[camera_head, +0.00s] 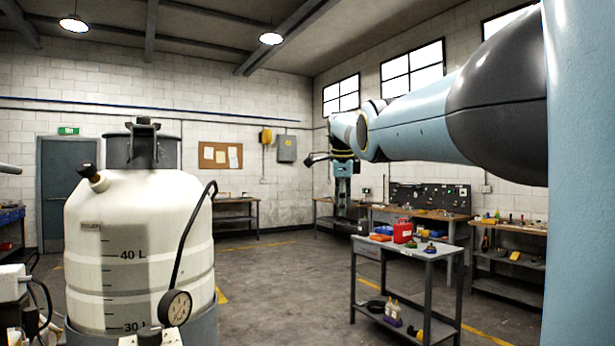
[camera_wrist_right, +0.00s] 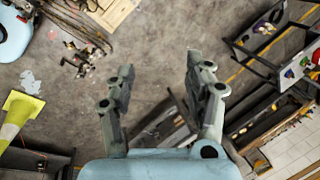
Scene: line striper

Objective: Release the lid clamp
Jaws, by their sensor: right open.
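A large white tank (camera_head: 135,225) with litre marks stands at the left in the head view. Its dark grey lid (camera_head: 118,152) is on top. A dark lid clamp (camera_head: 145,127) sits over the lid; whether it is latched is too small to tell. My right gripper (camera_head: 343,192) hangs pointing down, well to the right of the tank and apart from it. In the right wrist view its two fingers (camera_wrist_right: 163,90) are spread apart with only floor between them. The tank and clamp do not show clearly there. My left gripper is not in view.
A black hose with a round gauge (camera_head: 175,307) runs down the tank's right side. A grey cart (camera_head: 442,252) with a red container and small items stands at centre right. Workbenches line the back wall. A yellow-green cone (camera_wrist_right: 20,110) shows in the wrist view. Floor between tank and cart is clear.

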